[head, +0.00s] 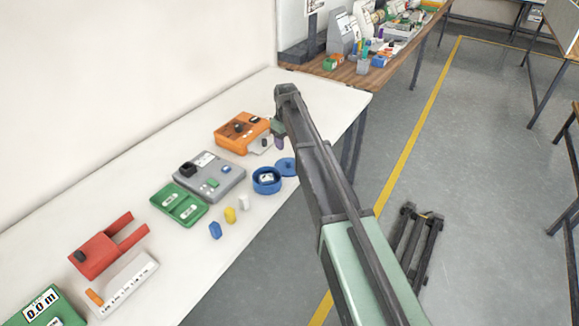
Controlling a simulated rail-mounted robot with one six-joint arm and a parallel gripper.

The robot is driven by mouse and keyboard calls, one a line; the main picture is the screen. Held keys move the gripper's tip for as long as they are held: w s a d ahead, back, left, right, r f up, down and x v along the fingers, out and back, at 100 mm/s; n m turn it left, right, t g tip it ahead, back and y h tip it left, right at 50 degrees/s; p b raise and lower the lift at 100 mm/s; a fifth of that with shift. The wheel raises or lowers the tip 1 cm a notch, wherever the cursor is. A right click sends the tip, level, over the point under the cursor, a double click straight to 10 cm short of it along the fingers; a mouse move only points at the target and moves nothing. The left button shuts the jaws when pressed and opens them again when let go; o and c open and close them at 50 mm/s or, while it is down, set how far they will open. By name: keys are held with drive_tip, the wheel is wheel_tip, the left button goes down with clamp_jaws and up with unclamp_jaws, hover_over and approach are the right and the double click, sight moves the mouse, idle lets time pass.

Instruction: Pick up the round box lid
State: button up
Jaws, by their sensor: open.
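The round box lid (286,166) is a flat blue disc with a small raised knob. It lies on the white table, just behind and to the right of the open round blue box (266,181), which has a white label or item inside. My gripper (279,142) hangs at the end of the arm, pointing down. In the picture it shows a little above the lid, near the orange device, and it appears apart from the lid. It is open and seems empty. Its fingers are small and partly hidden by the wrist.
The white table (165,290) also holds an orange device (241,131), a grey device (211,176), a green tray (179,205), a red forked piece (104,246) and small blue, yellow and white pieces. A wall borders the left. A cluttered wooden bench (345,71) stands beyond.

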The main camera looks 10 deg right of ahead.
sight(288, 160)
wheel_tip(288, 160, down, 5)
drive_tip(key=b, duration=0.3)
drive_tip(key=shift+f+b, duration=0.1)
drive_tip(key=shift+b, duration=0.3)
drive_tip(key=f+b, duration=0.5)
drive_tip(key=shift+w+d, duration=0.15)
drive_tip(key=shift+d, duration=0.2)
drive_tip(key=shift+r, duration=0.15)
drive_tip(key=c, duration=1)
